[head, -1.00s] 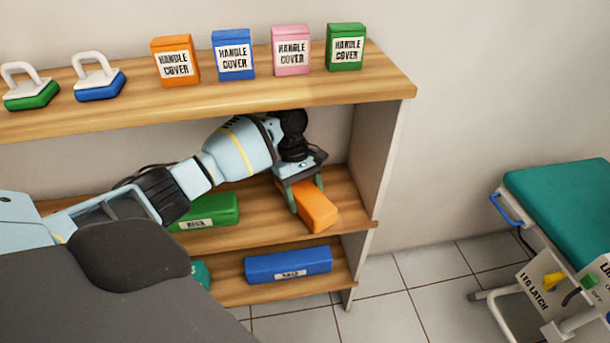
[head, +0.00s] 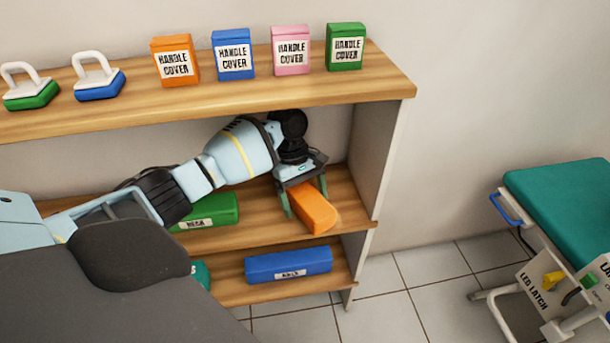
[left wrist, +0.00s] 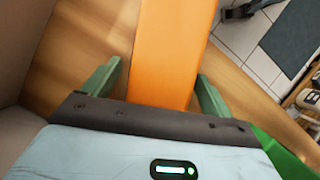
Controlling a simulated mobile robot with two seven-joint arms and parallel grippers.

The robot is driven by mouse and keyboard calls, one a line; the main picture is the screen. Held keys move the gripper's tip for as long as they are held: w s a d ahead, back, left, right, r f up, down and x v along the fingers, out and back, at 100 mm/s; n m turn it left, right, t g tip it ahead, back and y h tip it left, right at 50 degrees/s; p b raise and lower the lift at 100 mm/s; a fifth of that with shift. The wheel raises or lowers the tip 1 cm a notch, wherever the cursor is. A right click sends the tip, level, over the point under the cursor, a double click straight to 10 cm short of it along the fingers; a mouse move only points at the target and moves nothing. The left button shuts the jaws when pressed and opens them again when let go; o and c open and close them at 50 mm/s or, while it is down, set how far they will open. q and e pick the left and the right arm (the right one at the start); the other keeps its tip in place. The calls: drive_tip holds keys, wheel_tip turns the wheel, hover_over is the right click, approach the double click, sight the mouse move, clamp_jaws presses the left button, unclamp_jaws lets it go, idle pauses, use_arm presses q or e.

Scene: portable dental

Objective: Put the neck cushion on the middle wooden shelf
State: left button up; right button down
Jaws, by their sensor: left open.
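An orange block-shaped cushion (head: 316,214) lies on the middle wooden shelf (head: 262,213), near its right end and front edge. No label shows on it, so I cannot tell from print whether it is the neck cushion. My left gripper (head: 304,200) is open, with one finger on each side of the orange cushion. In the left wrist view the orange cushion (left wrist: 172,40) runs between the spread fingers of the gripper (left wrist: 158,72), with a gap on each side. My right gripper is not in view.
A green labelled cushion (head: 212,210) lies on the same shelf to the left. A blue cushion (head: 288,263) lies on the bottom shelf. The top shelf (head: 330,92) above my arm holds handle cover boxes. A side panel (head: 372,150) closes the right end.

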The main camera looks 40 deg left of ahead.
sight(303, 191)
use_arm(q)
drive_tip(key=p+v, duration=0.1)
drive_tip(key=v, duration=0.7)
drive_tip(key=shift+s+f, duration=0.1)
drive_tip(key=shift+f, duration=0.05)
idle(0.3)
